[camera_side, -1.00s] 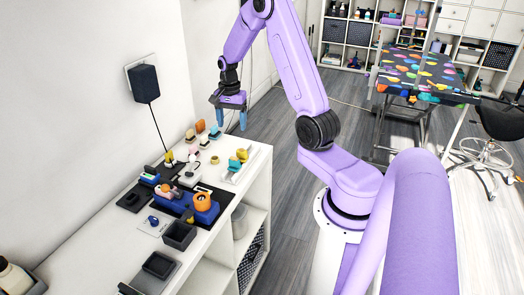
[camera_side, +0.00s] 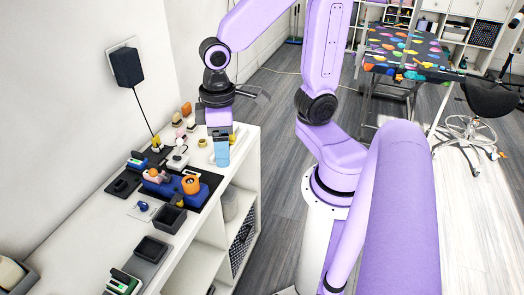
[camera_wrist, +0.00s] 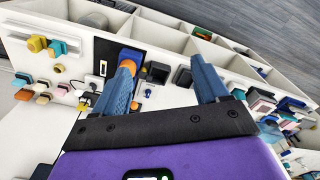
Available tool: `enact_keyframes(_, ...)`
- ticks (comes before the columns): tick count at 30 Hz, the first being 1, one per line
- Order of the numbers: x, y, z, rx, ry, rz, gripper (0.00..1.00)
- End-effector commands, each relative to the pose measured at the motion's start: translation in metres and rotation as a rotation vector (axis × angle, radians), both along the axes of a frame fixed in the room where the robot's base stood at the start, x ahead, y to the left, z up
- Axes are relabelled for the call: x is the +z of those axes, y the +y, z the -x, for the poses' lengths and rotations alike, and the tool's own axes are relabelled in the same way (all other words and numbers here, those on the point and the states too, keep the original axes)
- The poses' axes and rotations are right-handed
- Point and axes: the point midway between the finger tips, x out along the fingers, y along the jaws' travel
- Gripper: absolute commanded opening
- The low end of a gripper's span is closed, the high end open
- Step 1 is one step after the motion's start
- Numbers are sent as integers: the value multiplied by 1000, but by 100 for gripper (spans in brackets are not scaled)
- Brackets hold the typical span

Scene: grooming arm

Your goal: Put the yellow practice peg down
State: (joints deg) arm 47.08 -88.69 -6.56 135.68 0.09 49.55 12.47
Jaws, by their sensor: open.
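My gripper (camera_side: 221,158) is open with its blue fingers pointing down over the white counter. In the wrist view the fingers (camera_wrist: 162,62) are spread wide with nothing held between them. A yellow cylindrical piece (camera_wrist: 38,43) stands beside a teal piece (camera_wrist: 57,47) at the upper left of the wrist view. A small yellow ring (camera_wrist: 59,68) is near them, and it also shows left of my gripper in the side view (camera_side: 203,143). I cannot tell for certain which yellow piece is the practice peg. My gripper hides part of the counter in the side view.
A blue holder with an orange roll (camera_side: 191,184) sits on a dark mat on the counter (camera_side: 120,231). A dark open box (camera_side: 170,218) and a dark tray (camera_side: 151,249) stand nearer the camera. Several small pieces crowd the wall side.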

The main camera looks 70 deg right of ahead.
Motion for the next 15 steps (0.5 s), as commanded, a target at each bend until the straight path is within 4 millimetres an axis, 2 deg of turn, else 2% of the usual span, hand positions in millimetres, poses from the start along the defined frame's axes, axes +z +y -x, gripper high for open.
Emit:
enact_keyframes(1, 2, 4, 17, 98, -4, -2, 74)
enact_keyframes(6, 6, 7, 63, 383, -7, -2, 74)
enact_keyframes(10, 6, 5, 84, 522, -10, -3, 74)
enact_keyframes(15, 6, 3, 94, 592, -9, -2, 74)
